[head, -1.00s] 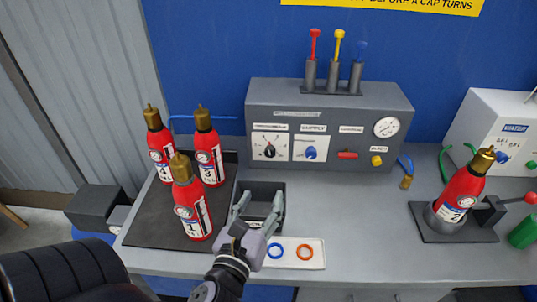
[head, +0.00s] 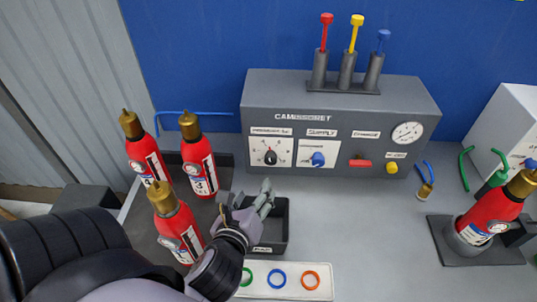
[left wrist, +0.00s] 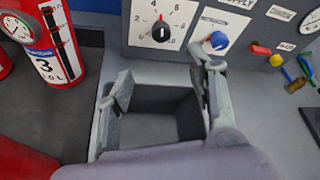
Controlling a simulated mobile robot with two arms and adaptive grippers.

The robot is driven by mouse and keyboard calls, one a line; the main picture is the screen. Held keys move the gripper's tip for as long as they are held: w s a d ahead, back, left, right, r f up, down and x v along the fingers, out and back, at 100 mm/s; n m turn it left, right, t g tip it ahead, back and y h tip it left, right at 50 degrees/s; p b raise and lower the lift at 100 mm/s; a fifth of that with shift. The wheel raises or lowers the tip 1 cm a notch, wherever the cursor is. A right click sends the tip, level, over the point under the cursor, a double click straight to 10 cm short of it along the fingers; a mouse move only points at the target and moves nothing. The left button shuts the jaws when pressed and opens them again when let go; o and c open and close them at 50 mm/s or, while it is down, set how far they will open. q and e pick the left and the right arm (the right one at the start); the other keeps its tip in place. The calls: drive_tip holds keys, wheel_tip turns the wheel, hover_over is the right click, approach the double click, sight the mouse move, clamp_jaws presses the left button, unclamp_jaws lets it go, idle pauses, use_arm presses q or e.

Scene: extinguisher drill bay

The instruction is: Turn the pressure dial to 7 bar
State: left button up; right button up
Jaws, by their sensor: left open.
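The pressure dial (head: 270,157) is a black knob on a white numbered plate at the left of the grey panel's front. It also shows in the left wrist view (left wrist: 161,32), its white mark pointing roughly upward; the exact value is too small to read surely. My left gripper (head: 264,194) is open and empty, over the small black bin in front of the panel, below the dial and apart from it. In the left wrist view its two fingers (left wrist: 163,78) stand spread on either side of the bin. My right gripper is not in view.
A blue supply knob (head: 318,159) sits right of the dial. Red extinguishers (head: 200,165) stand on a dark mat at left. The black bin (head: 284,228) and a white tray with rings (head: 325,290) lie in front. Another extinguisher (head: 490,212) stands at right. The bench's middle right is clear.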

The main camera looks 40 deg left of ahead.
sight(270, 161)
use_arm(q)
drive_tip(key=b+x, duration=0.2)
drive_tip(key=x, duration=1.3)
drive_tip(key=shift+w+d+r, duration=0.15)
drive_tip(key=shift+w+a+f, duration=0.2)
drive_tip(key=shift+w+f, duration=0.05)
drive_tip(key=shift+w, duration=0.2)
drive_tip(key=shift+c, duration=0.3)
drive_tip(key=c, duration=1.1)
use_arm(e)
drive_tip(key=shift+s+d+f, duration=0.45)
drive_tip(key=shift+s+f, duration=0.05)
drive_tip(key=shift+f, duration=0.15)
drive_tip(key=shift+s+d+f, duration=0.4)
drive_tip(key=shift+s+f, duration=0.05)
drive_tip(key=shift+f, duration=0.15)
